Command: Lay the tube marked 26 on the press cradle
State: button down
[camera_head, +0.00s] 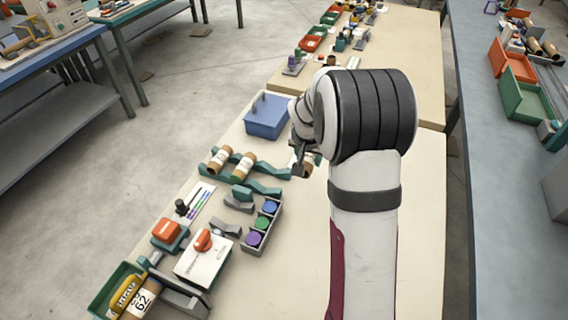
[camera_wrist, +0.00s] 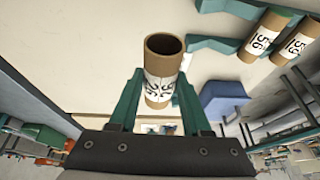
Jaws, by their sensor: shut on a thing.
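My gripper (camera_wrist: 161,85) is shut on a cardboard tube (camera_wrist: 164,58) with a white label; the label's number is too blurred to read surely. The tube's open end points away from my wrist. In the head view my gripper (camera_head: 299,165) is partly hidden by my arm, above the right end of the teal rack (camera_head: 262,188). Two other tubes, a left one (camera_head: 219,158) and a right one (camera_head: 243,168), lie on that rack. Another tube (camera_head: 141,301), whose label looks like 62, lies at the bottom left. I cannot tell which support is the press cradle.
A blue box (camera_head: 267,117) stands behind the rack. Grey angled blocks (camera_head: 239,203), a holder with coloured round tops (camera_head: 263,226), a white box with an orange knob (camera_head: 203,257) and a green tray (camera_head: 112,290) stand in front. The table (camera_head: 300,265) is clear on the right.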

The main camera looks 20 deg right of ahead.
jog(key=shift+s+d+r, duration=0.15)
jog(key=shift+d+r, duration=0.05)
jog(key=s+a+r, duration=0.1)
jog(key=s+a, duration=0.3)
jog(key=a, duration=0.8)
jog(key=w+a+f, duration=0.1)
jog(key=a+f, duration=0.2)
jog(key=w+a+f, duration=0.1)
jog(key=a+f, duration=0.3)
jog(key=w+a+f, duration=0.2)
jog(key=a+f, duration=0.1)
jog(key=shift+w+a+f, duration=0.1)
jog(key=shift+a+f, duration=0.05)
jog(key=shift+a, duration=0.2)
jog(key=shift+f, duration=0.2)
jog(key=shift+f, duration=0.1)
jog(key=shift+f, duration=0.5)
